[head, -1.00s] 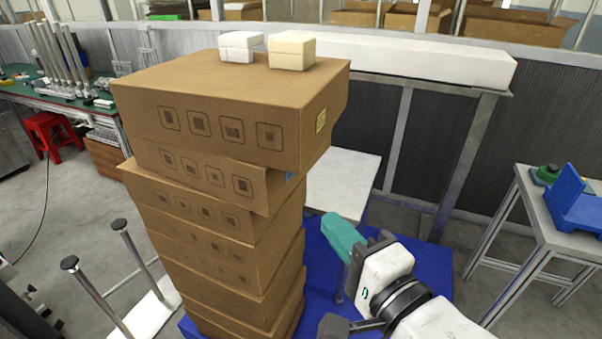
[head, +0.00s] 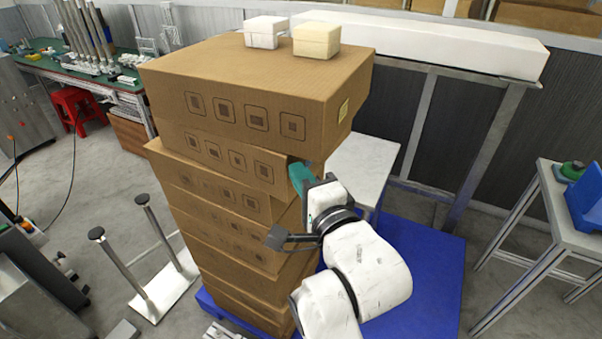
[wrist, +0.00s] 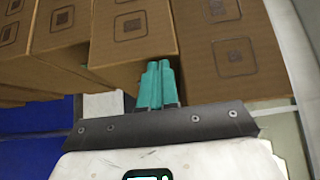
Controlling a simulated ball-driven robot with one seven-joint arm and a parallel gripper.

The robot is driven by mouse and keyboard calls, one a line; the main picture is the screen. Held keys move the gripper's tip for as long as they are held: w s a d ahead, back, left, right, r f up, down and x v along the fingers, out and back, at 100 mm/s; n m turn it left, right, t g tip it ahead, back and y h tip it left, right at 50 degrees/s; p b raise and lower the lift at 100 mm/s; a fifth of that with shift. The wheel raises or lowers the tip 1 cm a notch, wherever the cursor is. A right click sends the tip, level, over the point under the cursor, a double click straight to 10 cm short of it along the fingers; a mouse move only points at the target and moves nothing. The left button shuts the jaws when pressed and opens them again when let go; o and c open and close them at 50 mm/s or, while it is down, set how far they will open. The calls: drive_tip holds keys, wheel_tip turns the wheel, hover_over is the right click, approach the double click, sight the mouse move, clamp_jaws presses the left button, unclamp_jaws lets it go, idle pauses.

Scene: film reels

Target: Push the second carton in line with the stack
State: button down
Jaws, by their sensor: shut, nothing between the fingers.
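A tall stack of brown cartons (head: 222,238) stands on a blue platform. The second carton (head: 222,152) lies under the wide top carton (head: 255,85).
Two small pale boxes, one white (head: 265,31) and one cream (head: 317,40), sit on the top carton. A white-topped table (head: 362,160) stands behind my arm. The blue platform (head: 435,265) is bare at the right. A metal stand (head: 160,280) is left of the stack.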

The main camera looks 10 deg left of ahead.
sight(259, 158)
drive_tip(key=a, duration=0.2)
drive_tip(key=w+a+b, duration=0.1)
drive_tip(key=a, duration=0.1)
drive_tip(key=a+b, duration=0.1)
drive_tip(key=a, duration=0.1)
drive_tip(key=shift+w+a+f, duration=0.1)
drive_tip(key=shift+w+f, duration=0.05)
drive_tip(key=shift+w, duration=0.1)
drive_tip(key=shift+a, duration=0.25)
